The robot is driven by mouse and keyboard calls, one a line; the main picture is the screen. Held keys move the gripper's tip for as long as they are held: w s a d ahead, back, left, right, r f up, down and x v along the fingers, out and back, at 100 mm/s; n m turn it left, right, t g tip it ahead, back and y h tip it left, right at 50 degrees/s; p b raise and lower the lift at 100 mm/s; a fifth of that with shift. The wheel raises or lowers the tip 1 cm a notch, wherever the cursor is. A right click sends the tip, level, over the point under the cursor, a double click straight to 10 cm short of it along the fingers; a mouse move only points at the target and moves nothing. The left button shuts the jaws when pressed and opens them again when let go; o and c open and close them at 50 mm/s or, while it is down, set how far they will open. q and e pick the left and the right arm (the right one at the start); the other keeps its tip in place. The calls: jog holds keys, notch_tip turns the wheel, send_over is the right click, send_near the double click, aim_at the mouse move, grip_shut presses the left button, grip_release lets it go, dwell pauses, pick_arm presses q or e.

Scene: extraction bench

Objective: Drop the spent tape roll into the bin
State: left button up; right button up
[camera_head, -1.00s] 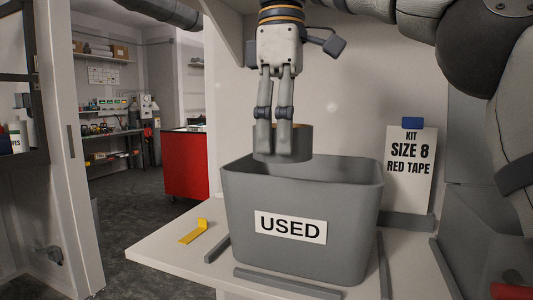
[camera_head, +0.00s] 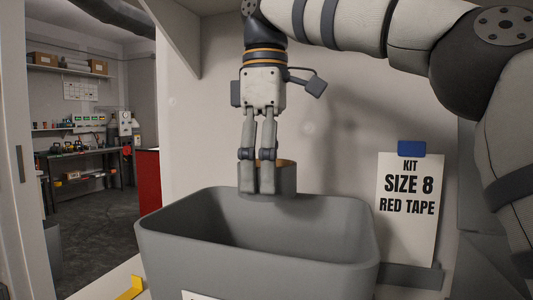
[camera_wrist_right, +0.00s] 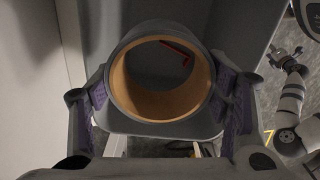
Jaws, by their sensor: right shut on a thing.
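The spent tape roll (camera_head: 281,178) is a grey ring with a tan inner core. My right gripper (camera_head: 258,190) is shut on it and holds it above the back part of the grey bin (camera_head: 255,272). In the right wrist view the roll (camera_wrist_right: 160,108) sits between both finger pads, its round opening facing the camera. Through the opening a small red piece shows below. The bin is open at the top; its floor is hidden in the head view.
A white card (camera_head: 408,205) reading "KIT SIZE 8 RED TAPE" stands at the right behind the bin. A yellow piece (camera_head: 131,288) lies on the bench at the left. A wall stands close behind the gripper.

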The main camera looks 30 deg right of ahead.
jog(key=shift+f, duration=1.8)
jog(key=o, duration=1.1)
notch_tip(320, 180, up, 8)
jog(key=shift+f, duration=0.2)
